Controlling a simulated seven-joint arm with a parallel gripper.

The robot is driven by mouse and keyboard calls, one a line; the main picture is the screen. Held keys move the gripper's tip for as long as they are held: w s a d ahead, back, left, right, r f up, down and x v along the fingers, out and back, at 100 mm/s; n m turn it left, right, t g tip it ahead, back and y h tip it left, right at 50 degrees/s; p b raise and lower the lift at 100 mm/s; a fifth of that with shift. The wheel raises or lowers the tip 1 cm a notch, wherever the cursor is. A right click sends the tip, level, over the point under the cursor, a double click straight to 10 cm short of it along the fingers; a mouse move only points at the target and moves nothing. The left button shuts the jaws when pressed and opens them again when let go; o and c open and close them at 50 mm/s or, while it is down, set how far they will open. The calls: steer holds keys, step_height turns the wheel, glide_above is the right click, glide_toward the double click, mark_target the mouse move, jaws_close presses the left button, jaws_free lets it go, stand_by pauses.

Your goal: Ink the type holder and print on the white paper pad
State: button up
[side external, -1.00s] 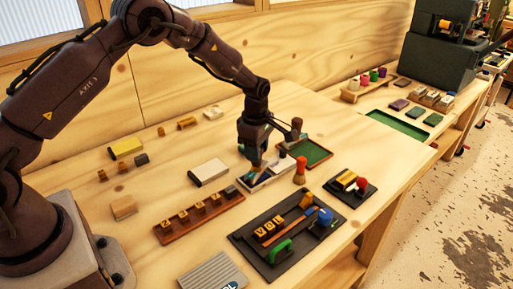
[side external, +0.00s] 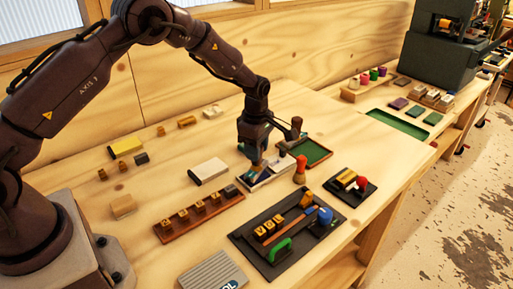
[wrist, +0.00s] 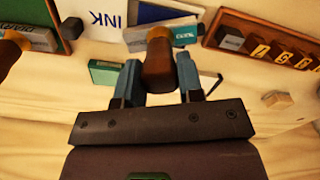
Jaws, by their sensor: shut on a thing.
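My gripper (wrist: 158,82) is shut on the brown wooden handle (wrist: 158,62) of a tool that looks like the type holder. The tool's pale metal and teal base (wrist: 176,32) shows beyond the handle in the wrist view. In the side view my gripper (side external: 253,166) is low over a white tray (side external: 282,178); I cannot tell whether the tool touches it. A white panel marked INK (wrist: 105,17) shows in the wrist view. The white paper pad (side external: 209,171) appears to be the white block lying left of my gripper.
A green pad in a brown frame (side external: 318,153) lies right of my gripper, beside another wooden-handled tool (side external: 297,128). A wooden type rack (side external: 180,228) and black tool tray (side external: 262,258) lie nearer the camera. A red-brown peg (side external: 299,172) stands close by.

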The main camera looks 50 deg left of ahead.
steer(key=shift+r, duration=3.5)
steer(key=s+a+r+n, duration=0.1)
steer(key=s+a, duration=0.6)
steer(key=a, duration=0.3)
step_height(320, 180, down, 7)
steer(key=s+m, duration=0.1)
steer(key=shift+s+a+r, duration=0.15)
steer(key=shift+s+a, duration=0.15)
steer(key=shift+s, duration=0.1)
steer(key=shift+f, duration=0.65)
step_height(320, 180, up, 7)
